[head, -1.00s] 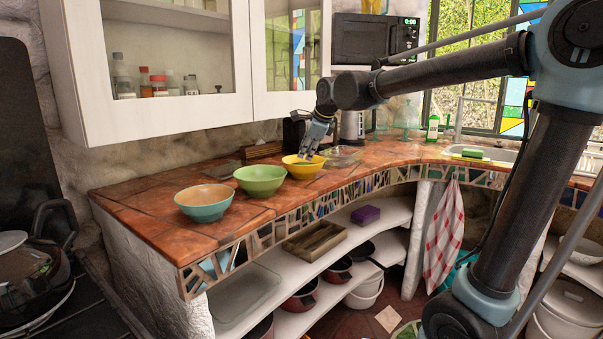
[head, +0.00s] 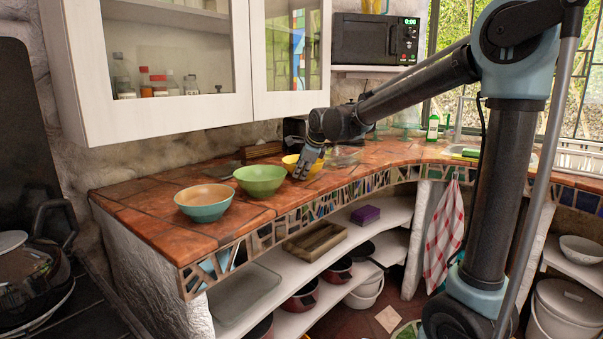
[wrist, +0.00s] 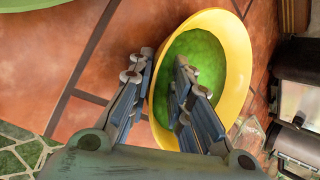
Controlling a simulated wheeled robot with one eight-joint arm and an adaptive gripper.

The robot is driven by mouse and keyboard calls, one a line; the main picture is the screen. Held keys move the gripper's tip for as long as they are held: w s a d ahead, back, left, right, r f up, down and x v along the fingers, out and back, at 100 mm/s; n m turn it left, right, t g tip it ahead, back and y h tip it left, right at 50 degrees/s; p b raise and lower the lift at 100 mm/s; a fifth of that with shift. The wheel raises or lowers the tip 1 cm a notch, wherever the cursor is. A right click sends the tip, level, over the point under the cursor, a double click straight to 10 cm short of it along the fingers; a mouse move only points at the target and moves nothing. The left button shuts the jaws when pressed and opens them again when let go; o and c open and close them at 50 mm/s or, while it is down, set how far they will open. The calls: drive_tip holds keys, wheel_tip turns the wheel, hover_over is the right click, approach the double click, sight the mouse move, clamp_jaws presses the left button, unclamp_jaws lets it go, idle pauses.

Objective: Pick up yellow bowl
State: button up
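The yellow bowl (head: 290,160) stands on the tiled counter, right of a green bowl (head: 260,180), partly hidden behind my gripper in the head view. In the wrist view the yellow bowl (wrist: 238,62) is upright, with a green inside. My gripper (head: 300,176) points down at the bowl's near side. In the wrist view my gripper (wrist: 164,66) is open, with nothing between its fingers except the line of the bowl's left rim. One finger appears outside that rim and the other over the inside. I cannot tell the fingers' height above the rim.
A teal bowl with an orange inside (head: 204,204) stands left of the green bowl. A clear glass dish (head: 344,156) is just right of the yellow bowl. A wooden block (head: 261,150) stands behind. White cabinets (head: 165,118) hang above the counter.

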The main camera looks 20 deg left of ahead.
clamp_jaws()
idle(0.4)
wheel_tip(320, 180, up, 10)
idle(0.6)
idle(0.3)
drive_tip(key=shift+w, duration=0.1)
